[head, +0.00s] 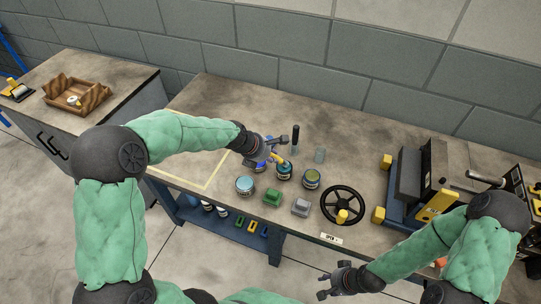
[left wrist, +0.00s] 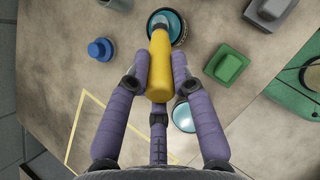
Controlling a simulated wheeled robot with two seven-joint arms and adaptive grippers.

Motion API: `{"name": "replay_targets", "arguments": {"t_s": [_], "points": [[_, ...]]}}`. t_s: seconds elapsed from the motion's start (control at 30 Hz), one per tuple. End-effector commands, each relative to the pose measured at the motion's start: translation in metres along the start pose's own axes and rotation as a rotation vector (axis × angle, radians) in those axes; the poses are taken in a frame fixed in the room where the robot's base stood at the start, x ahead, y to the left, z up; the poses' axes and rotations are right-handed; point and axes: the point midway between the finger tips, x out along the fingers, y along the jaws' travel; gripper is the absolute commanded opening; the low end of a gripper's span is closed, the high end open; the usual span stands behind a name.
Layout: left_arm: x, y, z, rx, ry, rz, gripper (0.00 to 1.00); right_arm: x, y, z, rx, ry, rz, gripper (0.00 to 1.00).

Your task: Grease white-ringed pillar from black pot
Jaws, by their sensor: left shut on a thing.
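My left gripper (head: 272,153) is shut on the yellow handle of a brush (left wrist: 160,65). The brush tip points into or just over a dark-walled pot (head: 284,172) with teal contents; the left wrist view shows this pot (left wrist: 180,39) beyond the fingers. I cannot tell whether the tip touches the contents. A second dark pot (head: 311,179) with greenish contents stands to its right, and a paler blue-topped pot (head: 245,185) to its left. My right gripper (head: 323,286) is open and empty in front of the bench. I cannot make out a white-ringed pillar.
A mould or press with upright plates (head: 410,172) and yellow blocks stands at the right. A black handwheel (head: 342,190), green block (head: 272,197), grey block (head: 301,207), clear glass (head: 319,156) and dark upright bottle (head: 295,138) are nearby. The bench's back left is clear.

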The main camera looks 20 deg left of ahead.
Motion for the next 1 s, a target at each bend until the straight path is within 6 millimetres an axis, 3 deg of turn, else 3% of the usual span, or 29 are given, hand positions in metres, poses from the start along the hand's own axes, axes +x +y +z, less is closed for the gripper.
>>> {"name": "replay_targets", "arguments": {"t_s": [1.0], "points": [[-0.049,0.004,0.033,0.0,0.0,0.001,0.0,-0.066,-0.024,0.003,0.0,0.0,0.0,0.4]]}}
